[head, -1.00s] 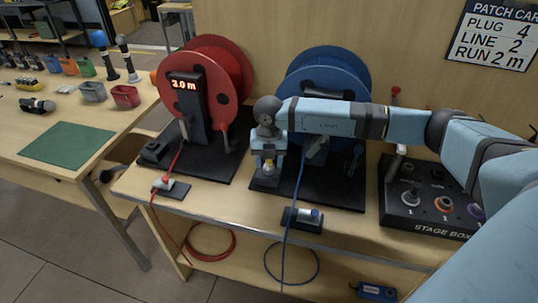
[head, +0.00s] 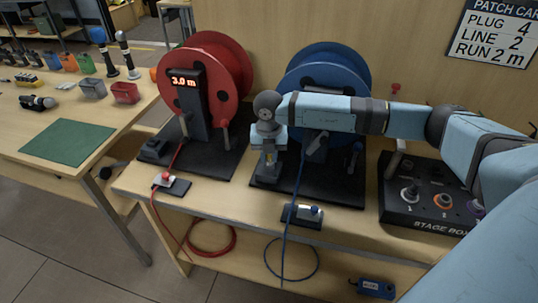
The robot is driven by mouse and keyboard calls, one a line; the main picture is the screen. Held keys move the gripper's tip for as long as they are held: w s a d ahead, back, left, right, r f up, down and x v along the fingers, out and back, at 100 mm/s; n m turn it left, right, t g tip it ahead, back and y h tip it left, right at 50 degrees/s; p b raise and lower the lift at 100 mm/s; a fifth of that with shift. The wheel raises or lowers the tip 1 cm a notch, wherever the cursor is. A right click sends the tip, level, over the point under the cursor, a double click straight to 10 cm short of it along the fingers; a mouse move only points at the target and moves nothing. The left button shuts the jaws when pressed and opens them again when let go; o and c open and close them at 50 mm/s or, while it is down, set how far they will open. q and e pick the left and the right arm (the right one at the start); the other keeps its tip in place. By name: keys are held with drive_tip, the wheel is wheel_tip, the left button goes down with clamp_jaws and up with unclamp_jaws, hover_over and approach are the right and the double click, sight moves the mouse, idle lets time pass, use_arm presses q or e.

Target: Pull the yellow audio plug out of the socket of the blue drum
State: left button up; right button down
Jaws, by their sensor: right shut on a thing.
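The blue drum (head: 347,72) stands on a dark base plate (head: 335,190) on the bench, right of the red drum. My right arm reaches across the front of the blue drum from the right. My right gripper (head: 269,157) points down over the left front corner of that base, above the grey socket block (head: 266,178). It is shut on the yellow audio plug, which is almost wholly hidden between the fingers. I cannot tell whether the plug's tip is still inside the socket. My left gripper is out of view.
A red drum (head: 232,70) with a 3.0 m display stands close on the left. A blue cable hangs over the bench front beside a small connector box (head: 303,215). The stage box (head: 425,211) is at the right. A side table with a green mat (head: 68,142) is far left.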

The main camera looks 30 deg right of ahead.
drive_tip(key=shift+r, duration=0.15)
drive_tip(key=shift+r+p, duration=0.3)
drive_tip(key=shift+r, duration=0.1)
drive_tip(key=shift+r+p, duration=0.3)
drive_tip(key=shift+r, duration=0.15)
drive_tip(key=shift+r, duration=0.15)
drive_tip(key=shift+r, duration=0.15)
drive_tip(key=shift+r+p, duration=0.65)
drive_tip(key=shift+r, duration=0.1)
drive_tip(key=shift+r+p, duration=0.35)
drive_tip(key=shift+r, duration=0.25)
